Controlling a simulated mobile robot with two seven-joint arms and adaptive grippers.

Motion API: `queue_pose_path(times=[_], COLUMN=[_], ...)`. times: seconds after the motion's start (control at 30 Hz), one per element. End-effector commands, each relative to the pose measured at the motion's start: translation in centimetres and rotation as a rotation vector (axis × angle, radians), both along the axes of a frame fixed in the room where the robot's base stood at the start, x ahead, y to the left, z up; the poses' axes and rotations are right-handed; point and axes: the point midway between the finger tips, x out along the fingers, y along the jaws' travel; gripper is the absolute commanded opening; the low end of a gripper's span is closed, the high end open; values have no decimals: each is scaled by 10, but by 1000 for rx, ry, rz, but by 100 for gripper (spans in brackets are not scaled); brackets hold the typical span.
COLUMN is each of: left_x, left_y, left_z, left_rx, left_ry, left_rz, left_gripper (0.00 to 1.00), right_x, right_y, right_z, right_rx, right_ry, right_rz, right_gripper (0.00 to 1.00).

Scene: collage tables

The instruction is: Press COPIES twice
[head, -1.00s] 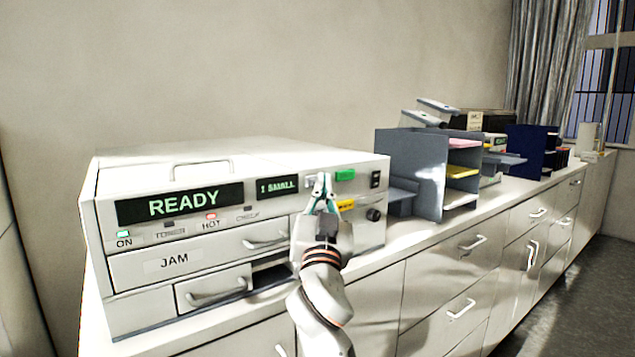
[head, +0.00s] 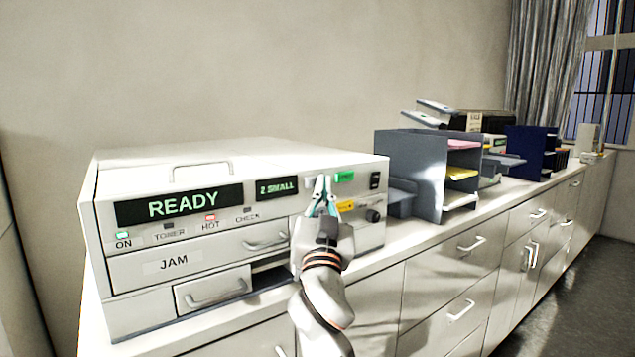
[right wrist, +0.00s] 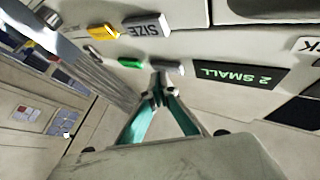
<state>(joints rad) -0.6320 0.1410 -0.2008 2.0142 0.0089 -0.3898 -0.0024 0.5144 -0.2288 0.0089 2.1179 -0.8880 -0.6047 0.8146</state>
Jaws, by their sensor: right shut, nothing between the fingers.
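The white copier (head: 215,165) stands on the counter. Its large display (head: 180,204) reads READY, and its small display (head: 277,188) reads 2 SMALL, which also shows upside down in the right wrist view (right wrist: 236,75). My right gripper (head: 322,181) is shut and empty at the button panel. In the right wrist view its fingertips (right wrist: 158,82) are right at a small grey button (right wrist: 172,67) beside the small display. That button's label is not readable; whether the tips touch it I cannot tell. My left gripper is not in view.
Close to the fingertips are a green button (right wrist: 130,63), a grey SIZE button (right wrist: 147,25) and a yellow button (right wrist: 103,31). A grey paper sorter (head: 410,160) stands right of the copier. Drawer handles (head: 265,243) stick out from its front.

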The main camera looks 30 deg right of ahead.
Motion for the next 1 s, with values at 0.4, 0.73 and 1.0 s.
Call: queue_pose_path(times=[0.4,0.73,1.0], left_x=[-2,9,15], left_y=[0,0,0], left_z=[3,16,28], left_rx=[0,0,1], left_ry=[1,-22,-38], left_rz=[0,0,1], left_gripper=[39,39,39], right_x=[-10,-28,-52], right_y=[-1,-2,-4], right_z=[0,3,2], right_rx=[0,0,2], right_ry=[-1,-5,-3], right_rz=[0,1,0], right_gripper=[0,0,0])
